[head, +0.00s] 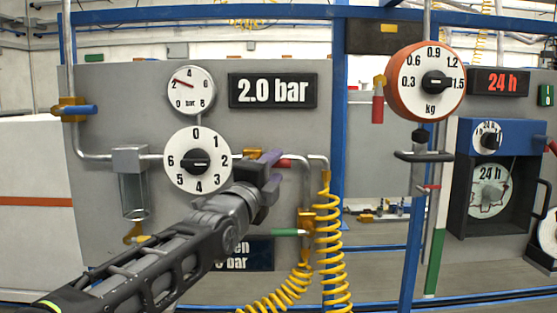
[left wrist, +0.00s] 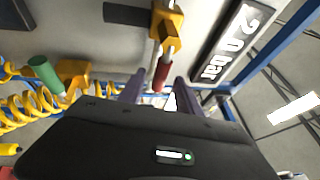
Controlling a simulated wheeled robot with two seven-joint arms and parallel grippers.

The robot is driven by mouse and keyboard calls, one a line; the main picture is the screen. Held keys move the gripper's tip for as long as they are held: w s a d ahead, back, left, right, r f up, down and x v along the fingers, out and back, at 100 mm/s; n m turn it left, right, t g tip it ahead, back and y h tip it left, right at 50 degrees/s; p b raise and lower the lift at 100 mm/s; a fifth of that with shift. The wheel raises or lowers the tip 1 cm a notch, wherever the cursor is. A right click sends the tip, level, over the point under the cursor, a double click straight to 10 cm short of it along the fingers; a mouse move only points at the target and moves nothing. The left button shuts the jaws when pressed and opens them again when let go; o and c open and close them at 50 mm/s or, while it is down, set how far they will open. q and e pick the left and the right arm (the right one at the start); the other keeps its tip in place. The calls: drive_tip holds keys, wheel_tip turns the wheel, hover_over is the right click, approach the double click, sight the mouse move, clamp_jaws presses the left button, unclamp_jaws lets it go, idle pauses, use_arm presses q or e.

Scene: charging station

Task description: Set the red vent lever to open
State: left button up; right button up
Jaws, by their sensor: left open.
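The red vent lever (head: 285,163) sticks out to the right from a yellow valve body on the upper pipe, partly hidden behind my left gripper (head: 271,173). In the left wrist view, the red lever (left wrist: 162,76) shows between my two open fingers (left wrist: 158,88), with its yellow valve body (left wrist: 168,28) beyond it. The fingers stand on either side of the lever. I cannot tell whether either finger touches it. My right gripper is not in view.
A numbered dial (head: 182,177), a pressure gauge (head: 190,106) and a "2.0 bar" display (head: 273,91) are on the grey panel. A green lever (head: 286,232) is below. A coiled yellow hose (head: 329,255) hangs close to the right of my gripper. My left arm hides part of a lower sign.

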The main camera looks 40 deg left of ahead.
use_arm(q)
drive_tip(key=shift+p+x, duration=0.3)
drive_tip(key=shift+x, duration=1.15)
drive_tip(key=shift+c, duration=0.5)
clamp_jaws()
